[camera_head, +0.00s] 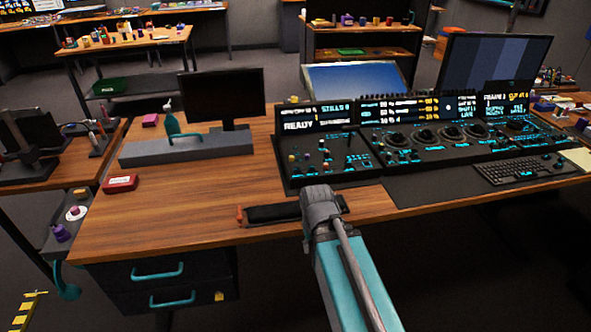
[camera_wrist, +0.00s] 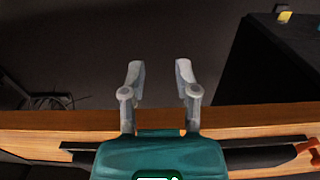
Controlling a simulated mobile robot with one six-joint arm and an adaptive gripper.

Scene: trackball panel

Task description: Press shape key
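The trackball panel (camera_head: 440,139) stands on the wooden desk, with several dark trackballs and glowing cyan keys. A smaller console (camera_head: 325,161) with knobs, keys and a display reading "READY" adjoins it on the left. The shape key is too small to tell apart from the other keys. My gripper is at the desk's front edge, below the smaller console, its fingers hidden in the head view. In the wrist view my gripper (camera_wrist: 160,75) has its two grey fingers apart with nothing between them. The wrist view does not show the panel's keys.
A dark padded strip (camera_head: 272,213) lies along the desk's front edge by my gripper. A keyboard (camera_head: 525,169) lies at the right. A monitor (camera_head: 222,97), a teal bottle (camera_head: 171,122) and a red box (camera_head: 120,184) are at the left.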

